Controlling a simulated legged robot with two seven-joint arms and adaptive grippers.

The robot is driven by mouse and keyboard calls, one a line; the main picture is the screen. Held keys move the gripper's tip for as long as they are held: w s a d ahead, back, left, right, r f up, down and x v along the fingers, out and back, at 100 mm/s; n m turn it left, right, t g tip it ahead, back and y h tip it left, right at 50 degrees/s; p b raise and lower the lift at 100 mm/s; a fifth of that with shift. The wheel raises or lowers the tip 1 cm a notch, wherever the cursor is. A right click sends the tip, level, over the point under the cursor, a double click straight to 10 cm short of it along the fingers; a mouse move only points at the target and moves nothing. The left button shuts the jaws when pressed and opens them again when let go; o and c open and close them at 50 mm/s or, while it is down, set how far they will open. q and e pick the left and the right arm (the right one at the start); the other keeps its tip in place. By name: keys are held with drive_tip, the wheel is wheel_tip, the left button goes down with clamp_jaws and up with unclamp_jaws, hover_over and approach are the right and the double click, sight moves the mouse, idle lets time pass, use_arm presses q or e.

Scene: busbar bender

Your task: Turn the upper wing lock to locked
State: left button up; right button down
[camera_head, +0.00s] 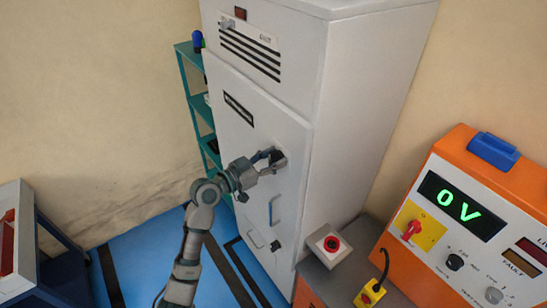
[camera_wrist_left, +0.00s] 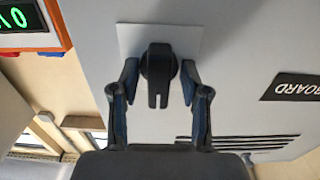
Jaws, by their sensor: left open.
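The upper wing lock (camera_head: 278,156) is a black knob on the pale cabinet door, partly hidden by my fingers in the head view. In the left wrist view, the upper wing lock (camera_wrist_left: 158,72) sits on a light square plate, its slotted wing pointing down the picture. My left gripper (camera_head: 267,161) is at the lock. In the left wrist view its two fingers (camera_wrist_left: 159,84) are open, one on each side of the lock, with a visible gap on both sides. My right gripper is in neither view.
A door handle (camera_head: 273,209) and a lower black lock (camera_head: 275,246) sit below on the same door. An orange control panel (camera_head: 468,220) reading 0V and a red button box (camera_head: 330,244) stand at right. A teal shelf (camera_head: 190,85) stands behind the cabinet.

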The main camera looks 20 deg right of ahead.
use_arm(q)
clamp_jaws()
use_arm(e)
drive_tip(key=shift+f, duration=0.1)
